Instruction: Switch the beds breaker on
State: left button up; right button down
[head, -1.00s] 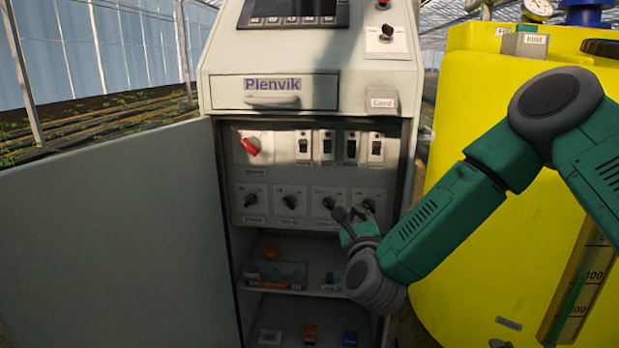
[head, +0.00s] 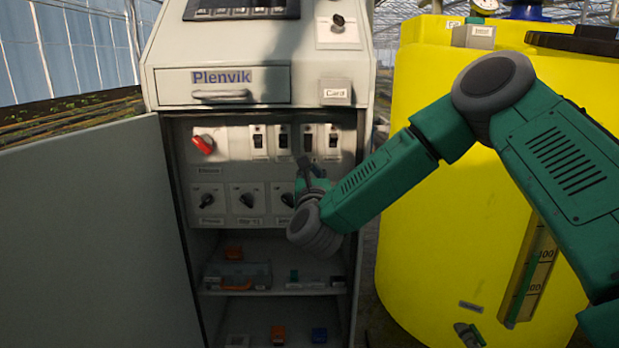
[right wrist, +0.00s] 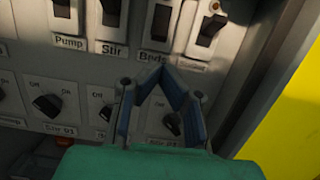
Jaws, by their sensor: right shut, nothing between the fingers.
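The Beds breaker (head: 307,138) is the third in a row of upright switches on the open cabinet's panel. In the right wrist view it (right wrist: 160,22) sits above its "Beds" label (right wrist: 156,57), top cut off by the frame. I cannot tell its lever's position. My right gripper (head: 304,163) is shut and empty, its tips just below the Beds breaker in the picture. In the right wrist view the gripper tips (right wrist: 155,74) meet just under the Beds label; I see no clear contact. My left gripper is not in view.
The Pump (right wrist: 63,12), Stir (right wrist: 110,14) and a fourth breaker (right wrist: 207,25) stand close by. A red rotary switch (head: 204,144) is left of them; several black knobs (head: 207,199) sit below. The open door (head: 90,230) is left, a yellow tank (head: 430,220) right.

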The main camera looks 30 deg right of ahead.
aim_at(310, 153)
jog(key=x, duration=0.4)
jog(key=shift+w, duration=0.2)
jog(key=shift+w+d+r+b, duration=0.15)
jog(key=shift+w+b, duration=0.15)
jog(key=shift+w, duration=0.15)
jog(key=shift+d, duration=0.1)
jog(key=shift+r+g+y+p, duration=0.15)
jog(key=shift+g+y+p, duration=0.15)
jog(key=shift+y+p, duration=0.15)
jog(key=shift+s+p, duration=0.1)
jog(key=shift+p, duration=0.25)
